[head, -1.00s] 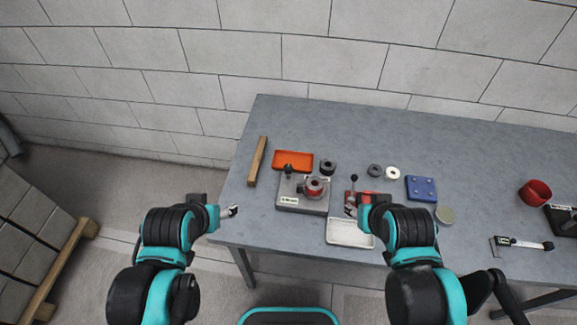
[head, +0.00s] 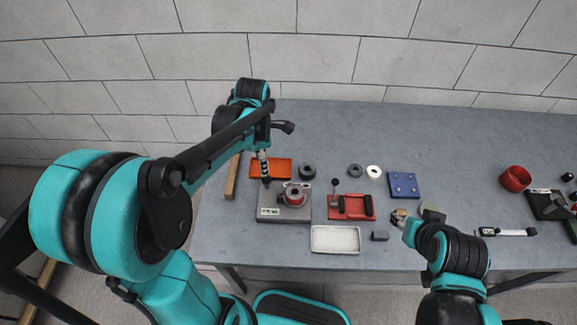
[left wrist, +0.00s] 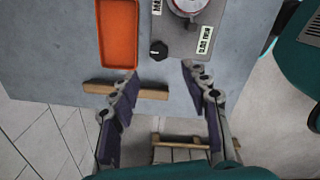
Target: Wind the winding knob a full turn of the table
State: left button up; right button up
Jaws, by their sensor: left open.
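The black winding knob (left wrist: 158,50) stands up from the left end of a grey base block (head: 285,213). A round turntable with a red and silver round part (head: 295,195) is on the same block, to the knob's right in the head view. My left gripper (head: 265,174) reaches down over the knob, partly hiding it in the head view. In the left wrist view, the left gripper (left wrist: 160,72) is open and empty, with the knob just beyond the gap between its fingertips. My right gripper (head: 399,215) is over the table's front part; its fingers are too small to judge.
An orange tray (head: 284,163) and a wooden bar (head: 232,178) lie near the knob. Clear tabletop lies behind.

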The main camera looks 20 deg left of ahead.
aim_at(266, 177)
pick_arm(q)
jog(key=shift+w+d+f+n, duration=0.15)
jog(key=shift+w+f+n, duration=0.05)
jog(key=shift+w+n, duration=0.1)
jog(key=shift+d+f, duration=0.1)
jog(key=shift+f, duration=0.2)
notch_tip(266, 177, down, 7)
jog(key=b, duration=0.3)
jog(key=shift+f, duration=0.1)
jog(key=shift+c, duration=0.2)
grip_shut()
